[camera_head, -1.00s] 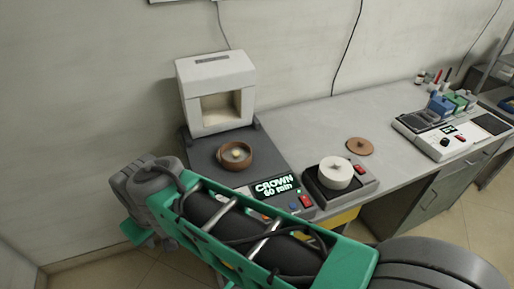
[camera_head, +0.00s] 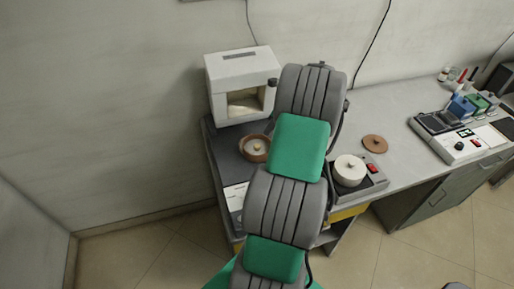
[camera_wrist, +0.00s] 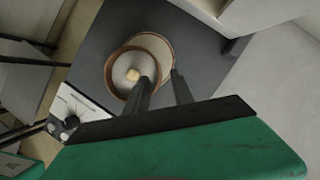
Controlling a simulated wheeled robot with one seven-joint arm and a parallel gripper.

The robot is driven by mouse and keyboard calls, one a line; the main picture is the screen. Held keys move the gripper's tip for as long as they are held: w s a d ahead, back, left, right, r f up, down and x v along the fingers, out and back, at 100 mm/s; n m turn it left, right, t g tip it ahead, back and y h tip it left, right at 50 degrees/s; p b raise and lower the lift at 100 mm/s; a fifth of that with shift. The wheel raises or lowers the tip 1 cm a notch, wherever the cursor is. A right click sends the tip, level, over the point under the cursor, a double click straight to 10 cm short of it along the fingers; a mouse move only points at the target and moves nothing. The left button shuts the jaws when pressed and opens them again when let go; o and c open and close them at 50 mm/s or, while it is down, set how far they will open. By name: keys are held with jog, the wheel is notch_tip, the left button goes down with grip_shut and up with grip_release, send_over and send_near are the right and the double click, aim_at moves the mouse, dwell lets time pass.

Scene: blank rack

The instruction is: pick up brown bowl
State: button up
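The brown bowl (camera_head: 243,146) sits on a dark grey panel (camera_head: 226,160) in front of the white box-shaped unit. A small pale knob or lump shows at its middle. My arm hides its right side in the head view. In the wrist view the bowl (camera_wrist: 110,76) shows as a brown ring with a pale inside, beyond my fingers. The head view does not show the fingers.
The white unit (camera_head: 243,68) with an open front stands just behind the bowl. A white round pot (camera_head: 350,169) and a brown disc (camera_head: 375,142) lie to the right. Farther right is a device (camera_head: 462,135) with coloured blocks. Bare bench lies between.

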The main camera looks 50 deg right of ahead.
jog(key=p+x, duration=0.1)
jog(key=x, duration=0.4)
jog(key=shift+w+a+f, duration=0.1)
jog(key=shift+a+f, duration=0.1)
grip_shut()
jog(key=shift+r, duration=0.1)
dwell(1.0)
